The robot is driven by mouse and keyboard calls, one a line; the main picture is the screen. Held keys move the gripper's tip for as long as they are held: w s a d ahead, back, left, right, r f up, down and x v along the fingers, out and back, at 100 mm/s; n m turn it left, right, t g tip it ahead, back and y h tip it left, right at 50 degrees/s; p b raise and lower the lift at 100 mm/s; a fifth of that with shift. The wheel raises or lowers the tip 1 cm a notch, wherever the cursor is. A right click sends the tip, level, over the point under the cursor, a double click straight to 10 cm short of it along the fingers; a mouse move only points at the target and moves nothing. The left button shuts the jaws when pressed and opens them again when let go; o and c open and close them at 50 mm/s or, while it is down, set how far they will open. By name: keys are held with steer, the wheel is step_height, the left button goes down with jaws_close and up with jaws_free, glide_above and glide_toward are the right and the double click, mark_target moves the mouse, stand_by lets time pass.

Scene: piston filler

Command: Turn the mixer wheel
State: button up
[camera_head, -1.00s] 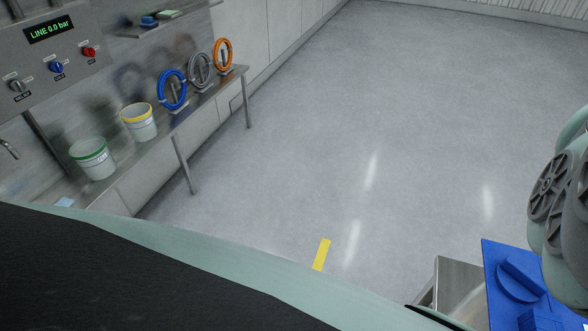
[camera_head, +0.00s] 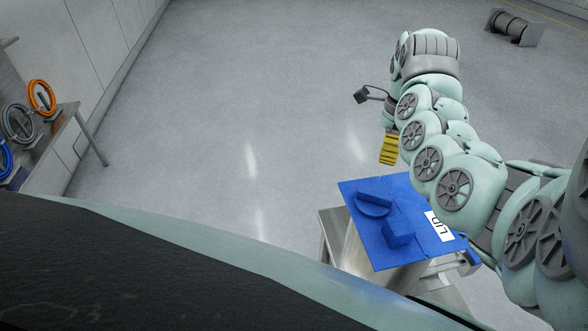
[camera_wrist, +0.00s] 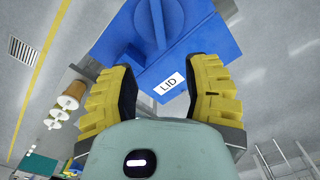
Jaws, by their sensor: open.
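No mixer wheel can be made out for sure in these views. A blue lid (camera_head: 422,248) marked "LID" lies on a metal hopper or vessel (camera_head: 354,252), with a round blue knob (camera_head: 373,203) and a blue block (camera_head: 398,233) on top. The wrist view also shows the lid (camera_wrist: 205,40), past my fingertips. My gripper (camera_wrist: 162,75) is open and empty, its yellow fingers on either side of the label. In the head view, my gripper (camera_head: 389,150) is beyond the lid; one yellow finger shows clearly, and it is apart from the lid.
A bench (camera_head: 62,122) at the left holds orange (camera_head: 41,97), grey (camera_head: 18,123) and blue (camera_head: 5,160) hose coils. A dark roller-like unit (camera_head: 513,27) stands on the floor at the far right. The floor between is clear. Several tan-and-white cylinders (camera_wrist: 68,102) show left in the wrist view.

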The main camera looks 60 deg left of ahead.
steer(key=b, duration=0.6)
glide_above(376, 193)
step_height(376, 193, down, 9)
steer(key=shift+s+r, duration=0.15)
steer(key=shift+r, duration=0.05)
steer(key=shift+p, duration=0.95)
steer(key=shift+f+p, duration=0.9)
steer(key=shift+f, duration=2.7)
steer(key=shift+o, duration=0.2)
jaws_close()
